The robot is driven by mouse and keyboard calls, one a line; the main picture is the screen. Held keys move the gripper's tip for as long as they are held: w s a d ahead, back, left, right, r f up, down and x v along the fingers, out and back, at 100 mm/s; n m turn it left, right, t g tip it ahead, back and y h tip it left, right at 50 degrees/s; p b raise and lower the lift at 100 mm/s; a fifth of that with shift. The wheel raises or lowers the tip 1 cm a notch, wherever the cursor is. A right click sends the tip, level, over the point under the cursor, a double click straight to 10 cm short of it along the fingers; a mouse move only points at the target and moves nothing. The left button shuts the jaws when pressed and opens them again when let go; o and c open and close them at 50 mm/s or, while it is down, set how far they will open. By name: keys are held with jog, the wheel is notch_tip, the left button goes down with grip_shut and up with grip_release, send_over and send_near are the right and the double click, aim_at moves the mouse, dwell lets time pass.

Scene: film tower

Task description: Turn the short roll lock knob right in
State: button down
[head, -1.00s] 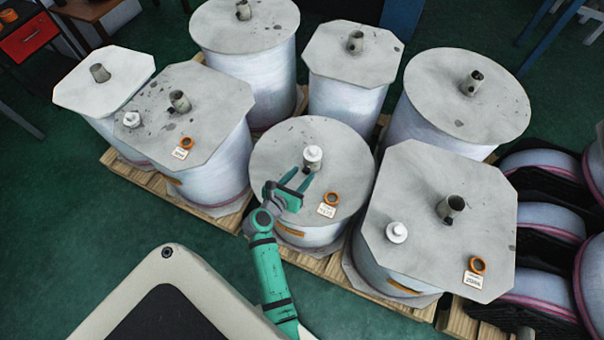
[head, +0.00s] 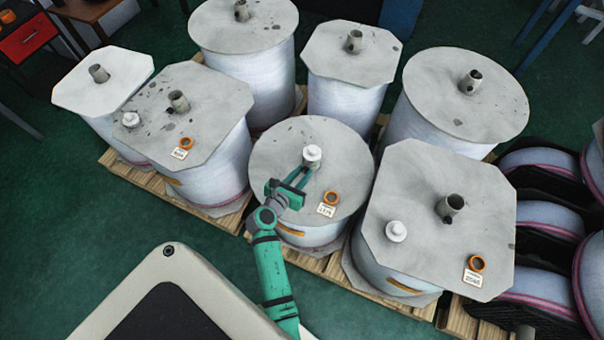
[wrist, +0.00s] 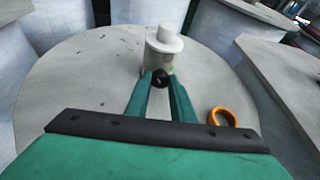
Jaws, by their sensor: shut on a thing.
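The short roll (head: 275,170) has a round grey top and stands front centre in the head view. A core with a white stepped cap (head: 312,153) rises from its top; the cap also shows in the wrist view (wrist: 164,40). A small dark lock knob (wrist: 160,78) is on the near side of the core, below the cap. My gripper (wrist: 160,85) reaches it from the front, with its green fingers converged and shut on the knob. In the head view my gripper (head: 305,173) is at the core, and the knob is too small to make out.
An orange ring (head: 331,197) and a label (head: 326,210) lie on the roll top right of my gripper. Taller rolls stand close on the left (head: 215,95) and right (head: 430,200), with more behind. Wooden pallets (head: 235,215) lie underneath.

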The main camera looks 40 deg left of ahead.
jog(key=m+y, duration=0.1)
jog(key=m, duration=0.1)
jog(key=m+y, duration=0.1)
jog(key=m, duration=0.1)
jog(key=shift+w+d+g+y, duration=0.1)
jog(key=shift+d+g+y, duration=0.2)
jog(key=shift+d+y, duration=0.1)
jog(key=m+y, duration=0.2)
jog(key=m, duration=0.2)
jog(key=shift+d+f+y, duration=0.1)
jog(key=shift+f+y, duration=0.05)
jog(key=shift+y, duration=0.25)
dwell(0.3)
jog(key=c, duration=1.5)
grip_release()
jog(key=shift+c, duration=0.2)
jog(key=v, duration=1)
jog(key=shift+s+d, duration=0.15)
jog(key=shift+s, duration=0.2)
